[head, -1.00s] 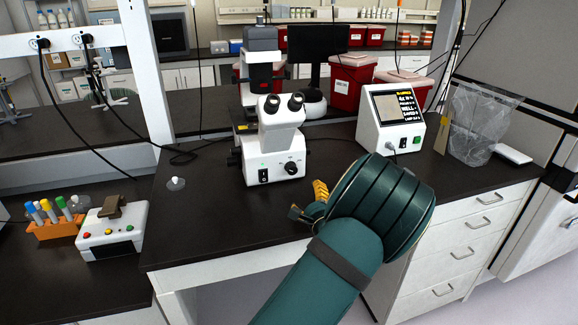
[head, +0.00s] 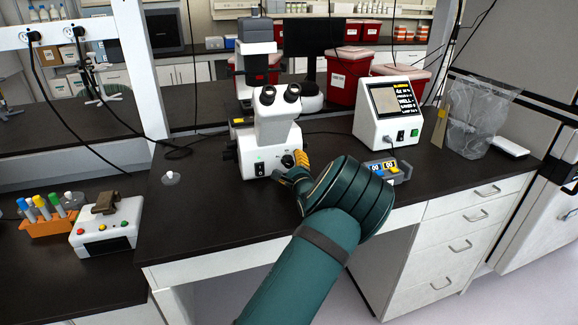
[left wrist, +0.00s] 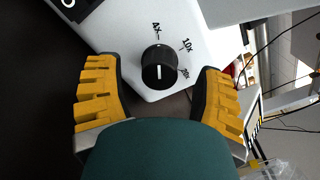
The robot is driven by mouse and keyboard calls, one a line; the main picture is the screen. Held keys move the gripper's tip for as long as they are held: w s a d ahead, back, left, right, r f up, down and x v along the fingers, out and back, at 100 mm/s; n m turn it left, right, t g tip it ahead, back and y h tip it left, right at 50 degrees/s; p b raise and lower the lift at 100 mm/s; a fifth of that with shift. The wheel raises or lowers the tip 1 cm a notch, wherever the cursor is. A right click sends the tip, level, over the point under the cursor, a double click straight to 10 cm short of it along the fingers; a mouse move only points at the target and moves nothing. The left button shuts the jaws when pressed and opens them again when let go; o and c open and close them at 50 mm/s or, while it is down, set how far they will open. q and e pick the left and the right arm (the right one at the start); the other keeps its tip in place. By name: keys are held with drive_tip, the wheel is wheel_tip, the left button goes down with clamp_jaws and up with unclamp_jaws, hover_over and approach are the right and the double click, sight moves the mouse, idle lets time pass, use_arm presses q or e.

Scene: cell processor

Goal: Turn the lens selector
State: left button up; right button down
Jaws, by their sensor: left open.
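The white microscope (head: 262,140) stands on the black bench, upright. Its lens selector is a black round knob (left wrist: 158,67) on the white front, with a white pointer line and printed marks including 4x and 10x; the third mark is hard to read. The knob also shows small in the head view (head: 287,160). My left gripper (left wrist: 160,84) is open, its yellow-padded fingers on either side of the knob, apart from it, with nothing held. In the head view the left gripper (head: 291,170) is at the microscope's lower front right. My right gripper is not in view.
A white device with a screen (head: 390,113) stands right of the microscope, and a small device with two displays (head: 383,170) lies in front of it. A button box (head: 107,225) and tube rack (head: 48,222) are at left. The bench left of the microscope is mostly clear.

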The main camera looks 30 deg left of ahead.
use_arm(q)
drive_tip(key=shift+w+a, duration=0.4)
drive_tip(key=shift+a, duration=0.1)
clamp_jaws()
